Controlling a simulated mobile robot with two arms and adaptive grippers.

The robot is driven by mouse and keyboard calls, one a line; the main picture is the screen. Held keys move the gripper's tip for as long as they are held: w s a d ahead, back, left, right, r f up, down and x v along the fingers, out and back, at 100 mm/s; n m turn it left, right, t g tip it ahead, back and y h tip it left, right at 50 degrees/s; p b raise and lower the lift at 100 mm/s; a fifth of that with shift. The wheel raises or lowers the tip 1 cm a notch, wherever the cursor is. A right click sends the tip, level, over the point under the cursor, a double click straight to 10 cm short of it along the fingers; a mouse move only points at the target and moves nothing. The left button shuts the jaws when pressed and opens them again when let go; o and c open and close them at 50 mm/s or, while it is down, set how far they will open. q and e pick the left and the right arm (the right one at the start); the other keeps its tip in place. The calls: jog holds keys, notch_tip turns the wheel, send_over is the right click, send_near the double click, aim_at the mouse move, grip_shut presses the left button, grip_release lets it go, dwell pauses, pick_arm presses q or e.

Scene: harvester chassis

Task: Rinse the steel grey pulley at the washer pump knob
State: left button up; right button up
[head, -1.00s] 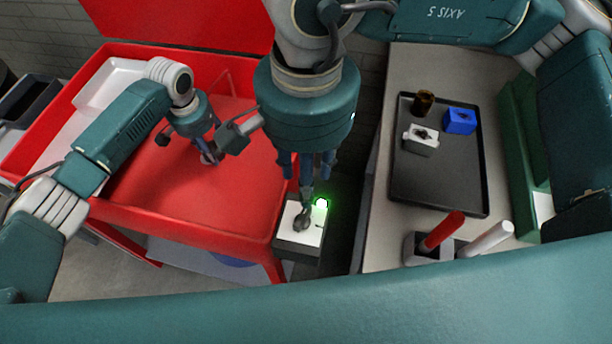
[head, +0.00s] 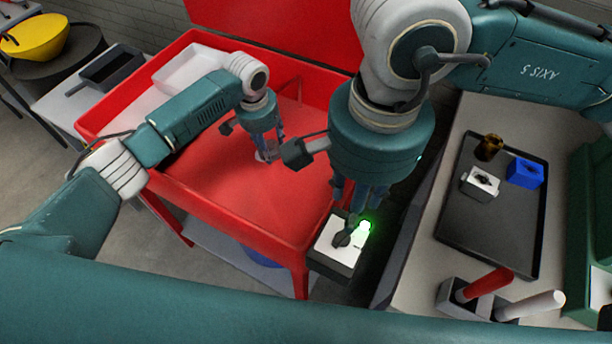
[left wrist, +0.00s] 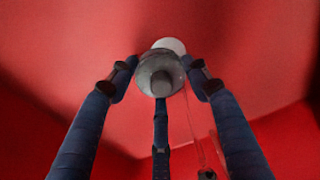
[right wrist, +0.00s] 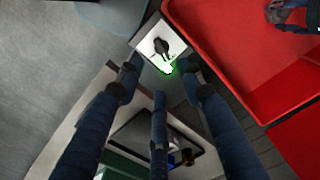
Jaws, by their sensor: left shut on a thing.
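The steel grey pulley (left wrist: 160,75) is between the fingers of my left gripper (head: 265,152), which is shut on it. They are inside the red washer basin (head: 215,180). A whitish round thing (left wrist: 170,45) shows just beyond the pulley; I cannot tell whether they touch. The dark pump knob (right wrist: 163,47) sits on a white-topped box (head: 328,254) at the basin's front right corner. A green light (head: 364,228) glows beside the knob. My right gripper (right wrist: 162,72) is close to the knob, its fingers spread and empty.
Right of the basin, a worktop holds a black tray (head: 470,222) with a brown part (head: 489,147), a white block (head: 480,182) and a blue block (head: 525,173). A holder (head: 455,300) with red and white handles stands in front. A white tray (head: 190,68) lies in the basin's back left.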

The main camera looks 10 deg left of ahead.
aim_at(343, 237)
notch_tip(343, 237, down, 12)
jog(key=shift+r, duration=0.1)
dwell(0.4)
jog(key=shift+c, duration=0.3)
grip_shut()
